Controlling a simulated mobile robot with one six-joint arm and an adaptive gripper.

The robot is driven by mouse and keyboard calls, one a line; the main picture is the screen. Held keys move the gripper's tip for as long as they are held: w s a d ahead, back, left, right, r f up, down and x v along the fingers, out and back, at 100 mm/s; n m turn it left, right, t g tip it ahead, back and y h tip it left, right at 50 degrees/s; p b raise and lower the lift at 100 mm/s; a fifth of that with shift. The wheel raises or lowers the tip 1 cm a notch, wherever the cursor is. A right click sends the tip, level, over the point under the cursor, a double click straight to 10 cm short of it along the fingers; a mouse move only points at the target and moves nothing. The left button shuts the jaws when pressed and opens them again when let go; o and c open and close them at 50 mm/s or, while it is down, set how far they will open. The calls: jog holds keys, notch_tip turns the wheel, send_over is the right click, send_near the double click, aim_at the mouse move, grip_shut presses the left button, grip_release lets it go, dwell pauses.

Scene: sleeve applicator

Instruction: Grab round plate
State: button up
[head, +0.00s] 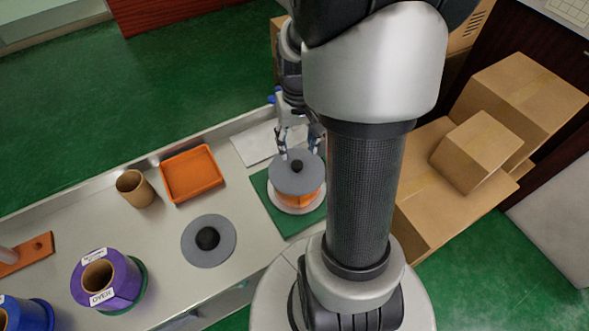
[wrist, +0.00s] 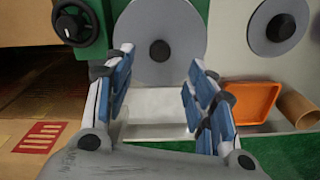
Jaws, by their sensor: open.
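One grey round plate (head: 296,174) with a black knob lies on top of an orange spool (head: 300,197) on a green mat (head: 262,190). In the wrist view this plate (wrist: 150,22) and its knob show beyond and between my fingertips. A second grey round plate (head: 208,252) with a black knob lies flat on the bench to the left; it also shows at the upper right of the wrist view (wrist: 278,45). My gripper (head: 299,143) is open and empty, its fingers pointing toward the far edge of the plate on the spool. Contact with the plate cannot be told.
An orange tray (head: 192,173) and a brown tube (head: 134,189) stand on the bench to the left. A purple spool (head: 122,283) and a blue spool (head: 30,315) stand nearer. Cardboard boxes (head: 478,150) are stacked on the right. A raised rim runs along the bench's far edge.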

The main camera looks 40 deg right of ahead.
aim_at(297, 164)
notch_tip(297, 164, down, 9)
jog(key=b, duration=0.3)
jog(key=shift+w+f+b, duration=0.1)
jog(key=shift+f+b, duration=0.05)
jog(key=shift+b, duration=0.2)
grip_shut()
dwell(0.5)
